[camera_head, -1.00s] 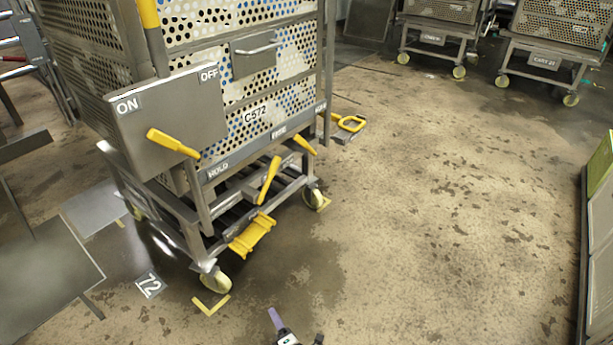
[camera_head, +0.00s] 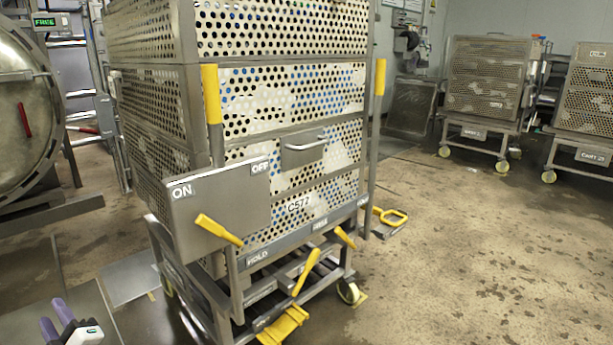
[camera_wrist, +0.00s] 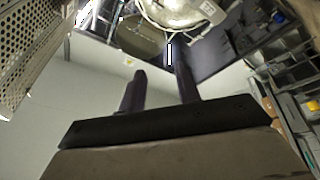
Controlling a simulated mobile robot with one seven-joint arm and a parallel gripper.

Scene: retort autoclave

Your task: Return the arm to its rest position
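My gripper (camera_head: 62,322) shows at the lower left of the head view, in front of the cart and clear of it. In the wrist view the two dark fingers of my gripper (camera_wrist: 158,85) stand apart with nothing between them. The wrist view looks up toward a wall and a round lamp-like fitting (camera_wrist: 182,10). Most of my arm is out of view.
A perforated cart (camera_head: 290,138) marked C572 stands close ahead, with an ON/OFF panel (camera_head: 222,212) and yellow levers (camera_head: 218,230). A round vessel door (camera_head: 25,115) is at left, under a FREE sign (camera_head: 45,21). Open floor (camera_head: 470,260) lies to the right.

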